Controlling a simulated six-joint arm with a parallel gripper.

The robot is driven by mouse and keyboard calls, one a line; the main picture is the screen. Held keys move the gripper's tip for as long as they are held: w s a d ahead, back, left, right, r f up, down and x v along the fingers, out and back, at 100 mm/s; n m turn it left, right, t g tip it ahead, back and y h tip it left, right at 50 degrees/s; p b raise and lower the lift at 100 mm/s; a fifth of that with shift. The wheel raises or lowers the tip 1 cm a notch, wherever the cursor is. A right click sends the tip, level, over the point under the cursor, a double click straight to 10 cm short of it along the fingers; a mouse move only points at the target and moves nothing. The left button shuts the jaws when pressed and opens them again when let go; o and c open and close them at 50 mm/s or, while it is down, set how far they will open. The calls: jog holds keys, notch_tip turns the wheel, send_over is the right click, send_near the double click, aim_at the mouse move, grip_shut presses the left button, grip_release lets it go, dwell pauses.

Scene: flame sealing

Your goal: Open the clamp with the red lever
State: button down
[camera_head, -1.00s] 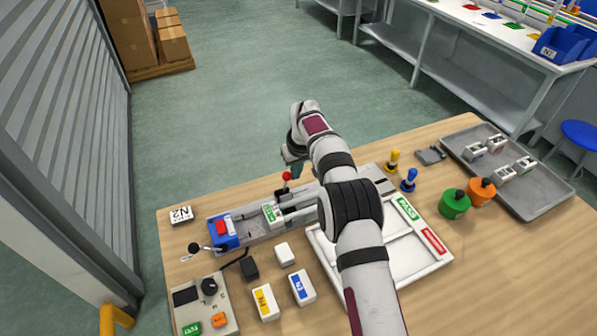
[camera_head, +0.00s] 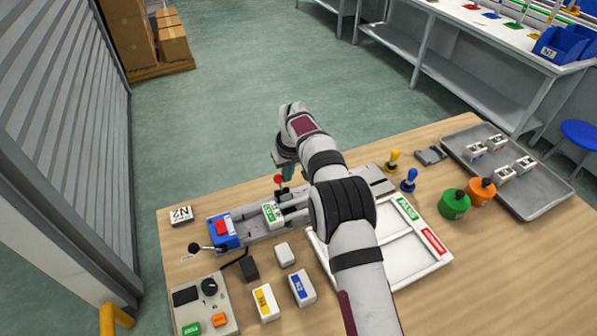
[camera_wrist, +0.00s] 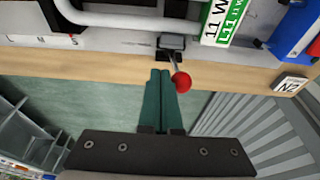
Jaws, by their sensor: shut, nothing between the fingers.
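The clamp's red lever, a red ball knob (camera_head: 279,179) on a thin metal rod, stands at the far edge of the grey fixture (camera_head: 262,227). In the wrist view the rod rises from a small dark clamp block (camera_wrist: 171,44) and leans, with the red knob (camera_wrist: 181,81) beside my fingers. My gripper (camera_wrist: 160,72) has green fingers held together, with nothing between them. The knob lies against or very near the right finger in that view; I cannot tell whether they touch. In the head view my gripper (camera_head: 286,173) is just right of the knob, partly hidden by my wrist.
A blue block with a red button (camera_head: 222,229) is at the fixture's left end, near a black-knobbed lever (camera_head: 194,247). A white frame (camera_head: 330,262) lies under my arm. A control box (camera_head: 205,303) stands in front.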

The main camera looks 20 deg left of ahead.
jog(key=shift+s+a, duration=0.15)
jog(key=shift+s, duration=0.05)
jog(key=shift+w+d, duration=0.45)
notch_tip(320, 180, up, 8)
dwell(0.4)
jog(key=s+d+r+m, duration=0.3)
jog(key=s+d+r, duration=0.15)
jog(key=d, duration=0.25)
jog(key=s+d+r+m+g, duration=0.1)
jog(key=s+d+r+m, duration=0.1)
jog(key=s+d+r, duration=0.35)
jog(key=s+d+r+m, duration=0.25)
jog(key=s+d, duration=0.25)
jog(key=d, duration=0.5)
jog(key=s+d+f+m, duration=0.2)
jog(key=s, duration=0.5)
jog(key=s+d+f+m, duration=0.2)
jog(key=s+d, duration=0.1)
jog(key=s, duration=0.5)
jog(key=s+d+f+m+g, duration=0.1)
jog(key=s+d+f+m, duration=0.1)
jog(key=s, duration=0.6)
jog(key=shift+d+m, duration=0.45)
jog(key=shift+m, duration=0.1)
